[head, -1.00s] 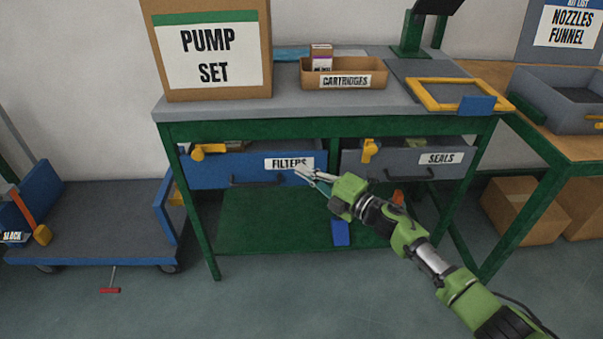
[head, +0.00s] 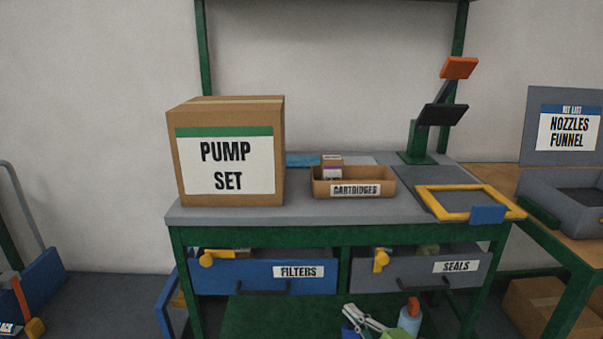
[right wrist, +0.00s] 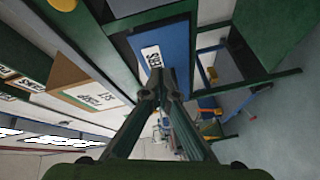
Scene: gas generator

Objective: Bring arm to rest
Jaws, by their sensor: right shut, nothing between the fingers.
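My right gripper (head: 362,318) shows at the bottom edge of the head view, in front of the workbench's lower opening and below the drawers. It is shut and empty. Its fingers also show in the right wrist view (right wrist: 163,88), tips together, with the blue filters drawer (right wrist: 165,40) beyond them. In the head view the filters drawer (head: 255,277) and the grey seals drawer (head: 415,275) sit under the benchtop. Most of my right arm is below the head picture. My left gripper is not in view.
The workbench (head: 300,212) carries a pump set box (head: 228,150), a cartridges tray (head: 350,182) and a yellow frame (head: 470,203). An orange-capped bottle (head: 410,318) stands beside my right gripper. A side table (head: 570,235) is at right. A blue cart (head: 40,280) is at left.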

